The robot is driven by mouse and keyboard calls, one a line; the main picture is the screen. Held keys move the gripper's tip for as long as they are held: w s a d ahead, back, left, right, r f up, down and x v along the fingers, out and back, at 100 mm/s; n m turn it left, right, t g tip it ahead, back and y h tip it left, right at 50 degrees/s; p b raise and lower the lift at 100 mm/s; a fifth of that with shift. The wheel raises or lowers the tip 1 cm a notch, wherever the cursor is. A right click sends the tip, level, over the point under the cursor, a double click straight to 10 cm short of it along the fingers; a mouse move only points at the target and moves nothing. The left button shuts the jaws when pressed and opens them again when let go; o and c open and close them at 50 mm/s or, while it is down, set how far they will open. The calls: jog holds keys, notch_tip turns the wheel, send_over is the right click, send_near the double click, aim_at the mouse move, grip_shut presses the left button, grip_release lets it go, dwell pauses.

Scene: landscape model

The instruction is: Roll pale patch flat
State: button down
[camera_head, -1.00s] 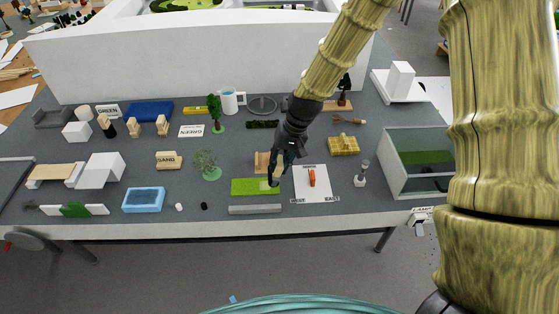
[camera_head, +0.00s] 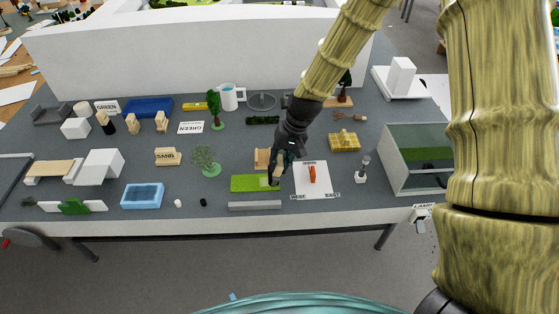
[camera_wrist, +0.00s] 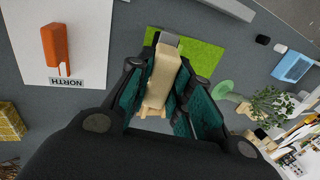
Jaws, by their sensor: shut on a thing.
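A bright green rectangular patch (camera_head: 248,183) lies flat on the grey table; in the wrist view the green patch (camera_wrist: 204,57) is partly hidden by the tool. I cannot make out a separate paler area on it. My gripper (camera_head: 279,168) points down at its right end. In the wrist view my gripper (camera_wrist: 160,95) is shut on the pale wooden handle of a tool (camera_wrist: 162,78). The tool's dark grey end (camera_wrist: 169,38) is over the edge of the green patch. I cannot tell whether it touches.
A grey bar (camera_head: 254,206) lies in front of the patch. A white sheet with an orange piece (camera_head: 312,175) lies to the right. A wooden block (camera_head: 262,158) stands behind the patch, and a small model tree (camera_head: 206,160) stands to its left.

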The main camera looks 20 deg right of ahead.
jog(key=shift+f+b, duration=0.35)
jog(key=shift+f, duration=0.45)
jog(key=shift+a, duration=0.1)
dwell(0.3)
jog(key=shift+w+a+p, duration=0.25)
jog(key=shift+w+a, duration=0.05)
jog(key=shift+a, duration=0.65)
jog(key=shift+w+a+p, duration=0.25)
jog(key=shift+a, duration=0.65)
jog(key=shift+d, duration=0.15)
jog(key=shift+s+d+f+p, duration=0.1)
jog(key=shift+s+d+p, duration=0.15)
jog(key=shift+d, duration=0.4)
jog(key=shift+s+d+f+p, duration=0.15)
jog(key=shift+s+d, duration=0.1)
jog(key=shift+d, duration=0.35)
jog(key=shift+s+d+r+p, duration=0.1)
jog(key=shift+s+d+p, duration=0.15)
jog(key=shift+d, duration=0.4)
jog(key=shift+f, duration=0.1)
jog(key=shift+w+a, duration=0.2)
jog(key=shift+a, duration=0.5)
jog(key=shift+w+a, duration=0.25)
jog(key=shift+a, duration=0.4)
jog(key=shift+w+a, duration=0.2)
jog(key=shift+a, duration=0.5)
jog(key=shift+r+p, duration=0.25)
jog(key=shift+p, duration=0.15)
